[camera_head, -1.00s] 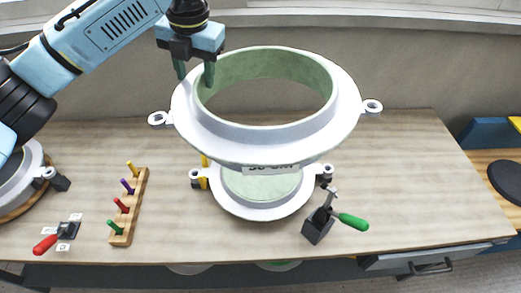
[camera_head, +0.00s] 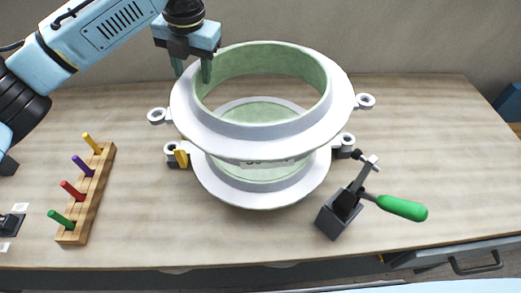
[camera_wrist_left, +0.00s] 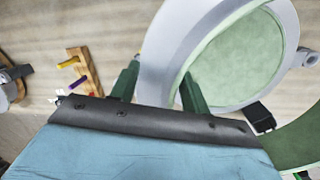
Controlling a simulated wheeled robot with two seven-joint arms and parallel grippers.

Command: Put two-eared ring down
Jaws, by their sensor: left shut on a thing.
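The two-eared ring (camera_head: 330,112) is white outside and green inside, with an eyelet ear on its left and right. My left gripper (camera_head: 192,70) is shut on the ring's wall at its back left. The ring is held above a similar white mould (camera_head: 300,190) with a green inside, which stands on the bench; the ring hides part of it. The two overlap in the head view, and a gap between them is hard to judge. In the left wrist view, the gripper fingers (camera_wrist_left: 158,90) straddle the ring's wall (camera_wrist_left: 165,50). My right gripper is not in view.
A toggle clamp with a green handle (camera_head: 403,208) stands right of the lower mould. A wooden rack (camera_head: 85,205) with several coloured pegs is at the left. A yellow pin (camera_head: 181,159) is at the mould's left ear. The bench (camera_head: 430,130) is clear at the right.

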